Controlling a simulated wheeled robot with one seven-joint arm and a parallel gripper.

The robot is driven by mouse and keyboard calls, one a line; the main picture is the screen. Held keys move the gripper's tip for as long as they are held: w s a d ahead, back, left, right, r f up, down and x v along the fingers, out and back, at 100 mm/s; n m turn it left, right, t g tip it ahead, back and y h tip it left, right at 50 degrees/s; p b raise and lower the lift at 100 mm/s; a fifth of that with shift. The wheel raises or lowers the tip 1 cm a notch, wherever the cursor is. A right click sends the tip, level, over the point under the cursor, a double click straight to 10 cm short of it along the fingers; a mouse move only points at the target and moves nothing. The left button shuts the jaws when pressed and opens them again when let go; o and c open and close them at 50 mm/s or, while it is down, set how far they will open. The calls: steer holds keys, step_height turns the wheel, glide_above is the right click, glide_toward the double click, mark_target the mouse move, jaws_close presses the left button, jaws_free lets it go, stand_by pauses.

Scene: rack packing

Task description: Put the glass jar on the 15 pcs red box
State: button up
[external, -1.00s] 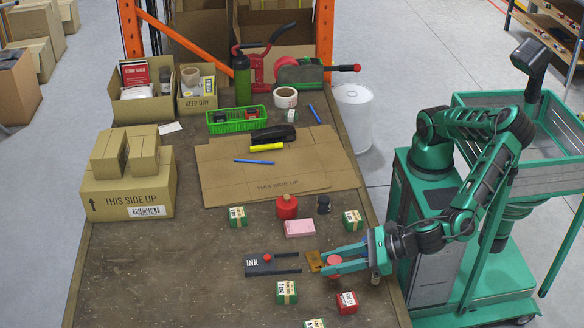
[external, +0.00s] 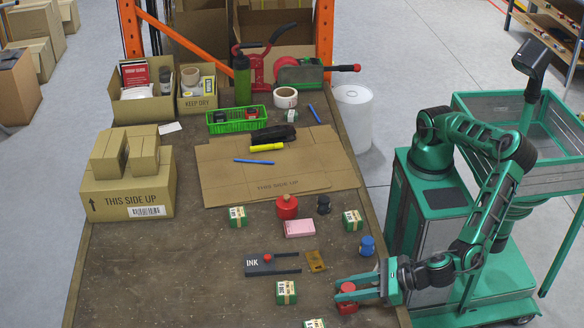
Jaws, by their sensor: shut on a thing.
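My gripper (external: 345,287) reaches in from the right, low over the near right part of the table. It is shut on a small round thing with a red top, which I take to be the glass jar (external: 347,287); the fingers cover most of its body. The red box (external: 347,307) shows just below it in the picture, partly covered by the jar and fingers. The jar appears over the box; I cannot tell whether they touch. The writing on the box is not readable now.
Near the gripper are a green box (external: 286,293), an amber plate (external: 316,261), a blue container (external: 367,246) and the black INK holder (external: 270,265). A pink box (external: 299,229) and red container (external: 287,208) lie farther back. The table's left front is clear.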

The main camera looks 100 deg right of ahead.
steer(key=o, duration=1.1)
steer(key=shift+r, duration=0.1)
steer(key=v, duration=0.7)
steer(key=shift+s, duration=0.25)
